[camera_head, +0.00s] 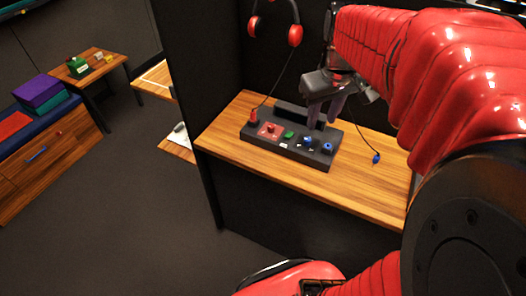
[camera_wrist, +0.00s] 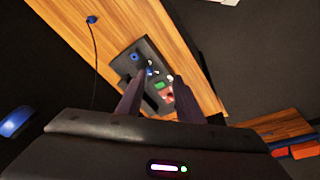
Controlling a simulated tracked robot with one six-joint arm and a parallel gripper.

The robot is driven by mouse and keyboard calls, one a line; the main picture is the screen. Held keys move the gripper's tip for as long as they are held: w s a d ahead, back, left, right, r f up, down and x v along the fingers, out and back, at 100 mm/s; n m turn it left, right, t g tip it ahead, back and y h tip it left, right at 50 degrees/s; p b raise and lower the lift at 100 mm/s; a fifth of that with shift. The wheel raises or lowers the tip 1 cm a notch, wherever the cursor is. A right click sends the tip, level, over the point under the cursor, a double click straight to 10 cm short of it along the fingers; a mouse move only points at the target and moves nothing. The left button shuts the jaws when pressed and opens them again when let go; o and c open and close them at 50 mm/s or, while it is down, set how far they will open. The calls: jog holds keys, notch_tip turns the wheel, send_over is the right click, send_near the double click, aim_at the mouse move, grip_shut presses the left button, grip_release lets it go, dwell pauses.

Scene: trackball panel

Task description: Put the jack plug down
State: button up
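The blue jack plug (camera_head: 376,158) lies on the wooden tabletop (camera_head: 222,141), right of the black control panel (camera_head: 258,135), with its dark cord running up behind my gripper. In the wrist view the blue plug (camera_wrist: 91,19) is at the upper left, apart from my fingers. A red plug (camera_head: 253,115) stands at the panel's left end, its cord leading up toward red headphones. My gripper (camera_head: 325,112) is above the panel, fingers downward. In the wrist view its fingers (camera_wrist: 157,98) are apart, with only the panel (camera_wrist: 154,62) showing between them.
The panel carries a red square with a knob (camera_head: 269,130), a green button (camera_head: 289,135) and blue knobs (camera_head: 328,148). Red headphones (camera_head: 295,35) hang on the dark back wall. Bare tabletop lies around the blue plug. Other benches stand at the far left.

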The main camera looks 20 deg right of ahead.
jog(key=s+a+t, duration=0.1)
jog(key=s+a, duration=0.3)
jog(key=a, duration=0.4)
jog(key=s+a+t+y, duration=0.1)
jog(key=s+a+t, duration=0.1)
jog(key=s+a, duration=0.3)
jog(key=shift+s+a+f, duration=0.2)
jog(key=shift+a+f, duration=0.15)
jog(key=shift+a, duration=1.85)
dwell(4.5)
